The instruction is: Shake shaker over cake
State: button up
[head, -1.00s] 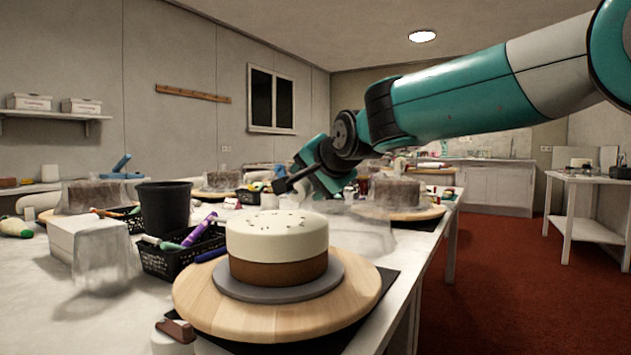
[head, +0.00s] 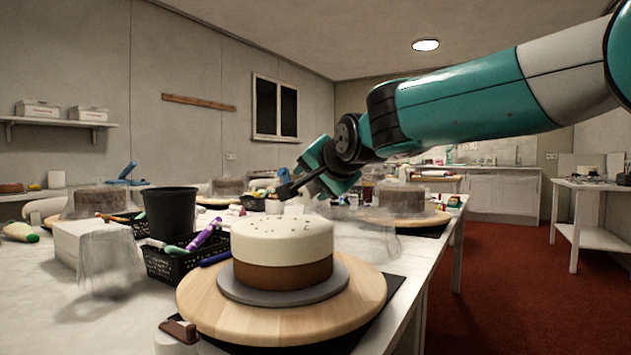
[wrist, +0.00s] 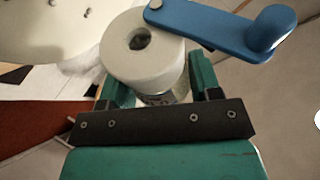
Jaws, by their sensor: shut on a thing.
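The cake (head: 284,252), cream-white above a brown lower band with dark specks on top, sits on a grey board (head: 340,282) on a round wooden turntable (head: 205,312). It also shows at the upper left of the wrist view (wrist: 45,30). My gripper (head: 288,190) is beyond and above the cake in the head view. In the wrist view my gripper (wrist: 158,78) is shut on the shaker (wrist: 115,65), which seems to have a white round top with a dark hole and a clear body between the teal fingers. I cannot make out the shaker clearly in the head view.
A black pot (head: 168,214) and a black basket of pens (head: 163,264) stand left of the cake. A blurred, covered cake (head: 400,202) is behind at right. A blue-handled thing (wrist: 215,27) shows beside the shaker in the wrist view. Red floor (head: 490,280) lies right of the table.

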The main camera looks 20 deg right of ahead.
jog(key=shift+a+r+n+t+b, duration=0.1)
jog(key=shift+r+n+t+b, duration=0.15)
jog(key=shift+b, duration=0.3)
jog(key=shift+w+d+r, duration=0.2)
jog(key=shift+d, duration=0.1)
jog(key=shift+s+a+f, duration=0.3)
jog(key=shift+a+f, duration=0.05)
jog(key=shift+r, duration=0.1)
jog(key=shift+r+n+t+b, duration=0.2)
jog(key=shift+n+t+b, duration=0.15)
jog(key=shift+b, duration=0.4)
jog(key=shift+r+h, duration=0.1)
jog(key=shift+h, duration=0.2)
